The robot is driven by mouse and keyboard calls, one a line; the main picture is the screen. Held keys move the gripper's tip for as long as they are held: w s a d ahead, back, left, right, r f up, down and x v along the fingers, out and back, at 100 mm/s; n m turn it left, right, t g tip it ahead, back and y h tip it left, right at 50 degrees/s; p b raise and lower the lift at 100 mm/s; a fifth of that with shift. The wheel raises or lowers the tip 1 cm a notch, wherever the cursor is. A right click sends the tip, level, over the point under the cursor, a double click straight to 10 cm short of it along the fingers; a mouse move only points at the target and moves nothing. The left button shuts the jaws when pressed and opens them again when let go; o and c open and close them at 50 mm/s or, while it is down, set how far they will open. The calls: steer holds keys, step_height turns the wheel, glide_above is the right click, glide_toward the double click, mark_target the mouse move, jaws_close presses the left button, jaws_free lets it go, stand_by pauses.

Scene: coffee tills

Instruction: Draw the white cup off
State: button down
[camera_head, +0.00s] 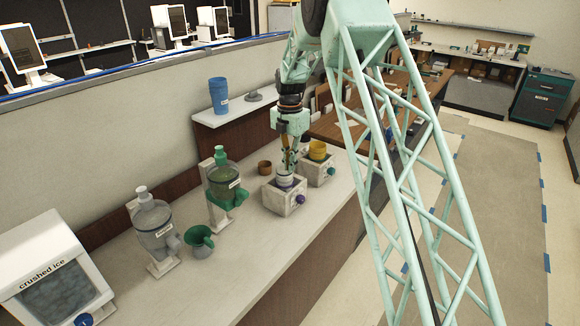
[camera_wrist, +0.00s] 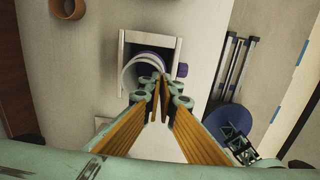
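The white cup (camera_head: 285,182) sits on a small white box-like stand (camera_head: 283,199) with a purple knob (camera_head: 300,199). In the wrist view the cup (camera_wrist: 129,77) shows as a pale curved rim with a purple inside, within the stand's white frame (camera_wrist: 122,52). My gripper (camera_head: 288,168) points down at the cup from above. In the wrist view my gripper's (camera_wrist: 160,84) orange-brown fingers come nearly together at the near right part of the cup's rim. They look closed on its wall, though the contact itself is partly hidden by the fingertips.
A similar stand with a yellow cup (camera_head: 317,151) is just behind, with a brown cup (camera_head: 265,167) nearby. A green dispenser (camera_head: 222,182), a grey dispenser (camera_head: 157,232), a green jug (camera_head: 199,242) and a crushed ice bin (camera_head: 52,283) stand left. Blue cups (camera_head: 218,95) stand on the ledge.

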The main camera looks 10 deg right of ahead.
steer(key=shift+r, duration=0.1)
steer(key=shift+r+p, duration=0.75)
steer(key=shift+r, duration=0.9)
steer(key=shift+r, duration=0.25)
stand_by(0.3)
steer(key=shift+r+p, duration=1.15)
steer(key=shift+r, duration=1.2)
steer(key=shift+r, duration=0.2)
steer(key=shift+s, duration=0.1)
